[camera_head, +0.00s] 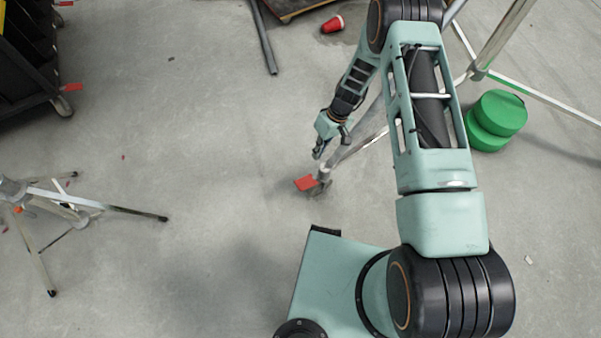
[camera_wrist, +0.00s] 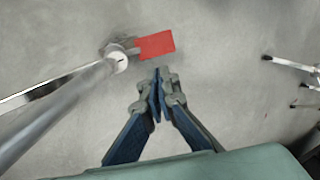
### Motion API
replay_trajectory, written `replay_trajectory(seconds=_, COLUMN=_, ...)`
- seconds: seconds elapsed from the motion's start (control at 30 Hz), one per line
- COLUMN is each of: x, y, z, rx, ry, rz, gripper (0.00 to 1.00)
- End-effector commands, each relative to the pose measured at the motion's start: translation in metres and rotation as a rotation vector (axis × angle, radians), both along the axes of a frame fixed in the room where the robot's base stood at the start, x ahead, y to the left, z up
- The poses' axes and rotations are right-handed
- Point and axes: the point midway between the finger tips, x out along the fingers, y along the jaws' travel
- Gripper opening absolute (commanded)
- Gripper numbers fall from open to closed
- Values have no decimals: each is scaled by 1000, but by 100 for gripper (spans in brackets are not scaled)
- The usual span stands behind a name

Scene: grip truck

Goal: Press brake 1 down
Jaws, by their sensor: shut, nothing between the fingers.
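The brake is a red pedal (camera_head: 305,184) on a caster at the foot of a metal stand leg, low over the floor. The red pedal also shows in the wrist view (camera_wrist: 157,45), just beyond my fingertips. The metal leg (camera_wrist: 60,110) runs from the caster to the lower left there. My gripper (camera_head: 319,152) is above and slightly to the right of the pedal in the head view. In the wrist view my gripper (camera_wrist: 158,75) has its fingertips together and empty. The fingertips look apart from the pedal, but the height gap is hard to tell.
Green round blocks (camera_head: 500,112) lie at the right by the stand's bars. A tripod (camera_head: 70,210) stands at the left. The floor left of the pedal is clear.

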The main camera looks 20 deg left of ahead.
Motion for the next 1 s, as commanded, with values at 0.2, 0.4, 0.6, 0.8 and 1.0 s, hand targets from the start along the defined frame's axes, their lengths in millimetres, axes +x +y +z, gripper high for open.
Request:
replay_trajectory(seconds=0.2, x=-15, y=1, z=-23, rx=9, ry=26, rz=10, gripper=0)
replay_trajectory(seconds=0.4, x=-24, y=9, z=-60, rx=6, ry=25, rz=11, gripper=0)
replay_trajectory(seconds=0.6, x=-34, y=18, z=-101, rx=6, ry=24, rz=10, gripper=0)
replay_trajectory(seconds=0.8, x=-42, y=26, z=-130, rx=6, ry=23, rz=9, gripper=0)
replay_trajectory(seconds=1.0, x=-45, y=28, z=-141, rx=7, ry=22, rz=9, gripper=0)
